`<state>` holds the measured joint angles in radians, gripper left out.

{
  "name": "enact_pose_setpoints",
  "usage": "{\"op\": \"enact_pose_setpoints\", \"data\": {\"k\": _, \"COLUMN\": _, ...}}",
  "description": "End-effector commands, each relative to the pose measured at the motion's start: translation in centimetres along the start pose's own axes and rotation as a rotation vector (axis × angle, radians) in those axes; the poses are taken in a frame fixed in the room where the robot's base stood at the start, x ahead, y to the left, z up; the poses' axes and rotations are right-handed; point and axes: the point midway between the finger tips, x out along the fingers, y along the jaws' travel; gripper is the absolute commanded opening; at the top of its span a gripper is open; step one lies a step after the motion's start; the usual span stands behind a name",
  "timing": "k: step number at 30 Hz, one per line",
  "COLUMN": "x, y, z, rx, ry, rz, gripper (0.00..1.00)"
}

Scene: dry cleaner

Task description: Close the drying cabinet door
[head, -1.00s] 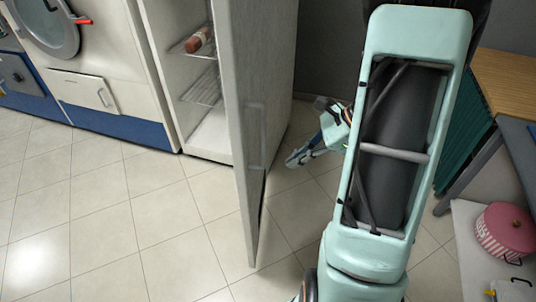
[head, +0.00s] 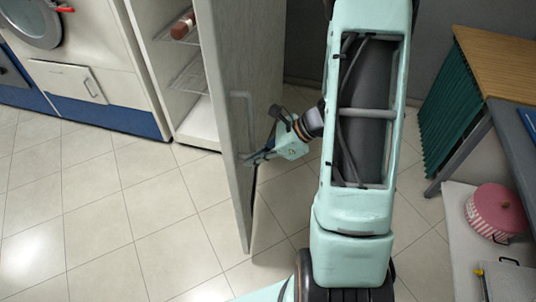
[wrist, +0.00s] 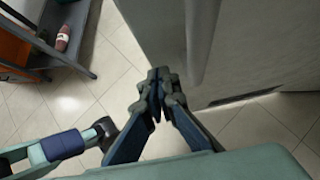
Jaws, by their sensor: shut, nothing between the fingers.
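The drying cabinet door (head: 224,85) is a tall grey panel standing wide open towards me, its free edge low over the floor. A vertical bar handle (head: 243,118) shows on its outer face. The cabinet's inside wall (head: 158,70) shows to the left of the door. My gripper (head: 252,158) is shut and empty, on the outer side of the door, close to the lower end of the handle. In the wrist view the shut fingertips (wrist: 158,78) point towards the door's face (wrist: 155,30), just left of the handle bar (wrist: 202,40). I cannot tell whether they touch.
A reddish bottle (head: 183,25) lies on a wire shelf (head: 190,75) in the cabinet. A white machine with a blue base (head: 110,115) stands left. At right are a wooden-topped table (head: 500,65), a grey table and a pink round box (head: 496,212). The tiled floor ahead is clear.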

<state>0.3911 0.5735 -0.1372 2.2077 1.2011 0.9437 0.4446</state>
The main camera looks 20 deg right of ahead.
Motion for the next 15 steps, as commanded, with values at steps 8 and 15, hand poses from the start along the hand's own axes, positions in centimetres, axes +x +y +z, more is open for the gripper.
{"op": "enact_pose_setpoints", "data": {"k": 8, "x": 1.35, "y": 0.02, "z": 1.41, "rx": 0.001, "ry": 0.0, "rz": 0.0, "gripper": 0.0}}
{"op": "enact_pose_setpoints", "data": {"k": 15, "x": 1.39, "y": 0.02, "z": 1.42, "rx": 0.001, "ry": 0.0, "rz": 0.0, "gripper": 0.0}}
